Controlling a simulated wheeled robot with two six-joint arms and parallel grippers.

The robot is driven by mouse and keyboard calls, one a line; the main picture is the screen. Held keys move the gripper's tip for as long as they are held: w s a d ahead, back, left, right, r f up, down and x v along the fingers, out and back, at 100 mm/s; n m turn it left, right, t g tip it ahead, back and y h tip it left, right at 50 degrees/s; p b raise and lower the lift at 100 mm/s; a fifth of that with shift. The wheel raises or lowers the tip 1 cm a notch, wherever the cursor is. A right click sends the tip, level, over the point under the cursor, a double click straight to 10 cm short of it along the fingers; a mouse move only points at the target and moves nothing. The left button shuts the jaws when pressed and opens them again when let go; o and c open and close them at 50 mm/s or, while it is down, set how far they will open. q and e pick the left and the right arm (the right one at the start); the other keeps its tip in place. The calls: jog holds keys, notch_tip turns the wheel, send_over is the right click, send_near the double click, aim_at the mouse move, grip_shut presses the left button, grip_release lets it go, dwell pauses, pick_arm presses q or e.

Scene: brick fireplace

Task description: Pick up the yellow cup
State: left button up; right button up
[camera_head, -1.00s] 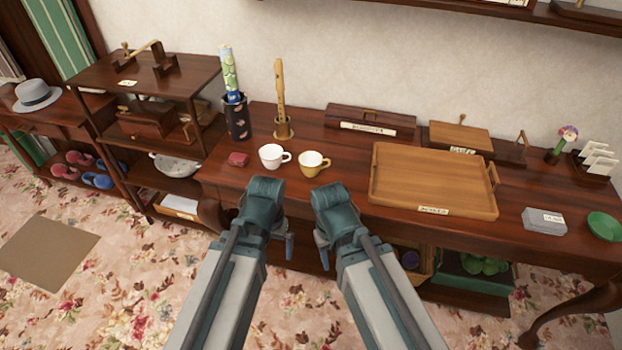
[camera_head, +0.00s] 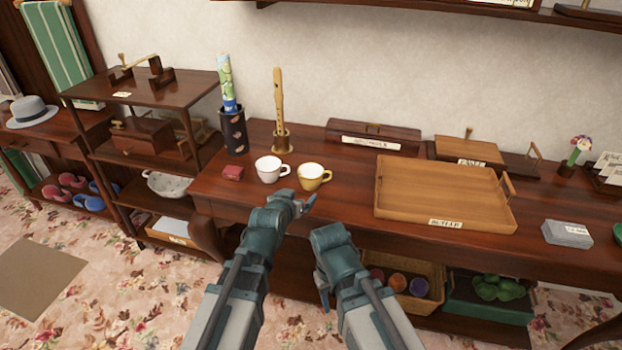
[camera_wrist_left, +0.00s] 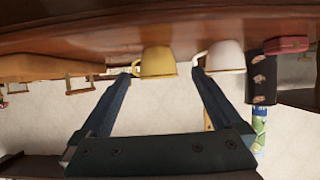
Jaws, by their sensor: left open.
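The yellow cup (camera_head: 311,181) stands upright on the dark wooden table, its handle to the right. My left gripper (camera_head: 307,203) is open and empty, just in front of the cup and near the table's front edge. In the left wrist view, which looks upside down, the yellow cup (camera_wrist_left: 157,64) appears between and beyond the two spread fingertips (camera_wrist_left: 160,74). I cannot tell how far apart they are. My right gripper (camera_head: 325,288) hangs low in front of the table, mostly hidden by its own wrist; its jaws cannot be made out.
A white cup (camera_head: 268,172) stands close to the left of the yellow cup, also seen in the left wrist view (camera_wrist_left: 226,57). A small red box (camera_head: 233,173) lies further left. A recorder on a stand (camera_head: 279,105) is behind. A wooden tray (camera_head: 440,210) is to the right.

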aim_at(311, 178)
pick_arm(q)
jog(key=shift+w+d+r+t+h, duration=0.3)
jog(key=shift+d+r+t, duration=0.1)
jog(key=shift+r, duration=0.25)
jog(key=b+x, duration=0.5)
jog(key=x, duration=0.9)
jog(key=shift+a+f, duration=0.1)
jog(key=shift+f, duration=0.05)
jog(key=shift+s, duration=0.15)
jog(key=c, duration=1.1)
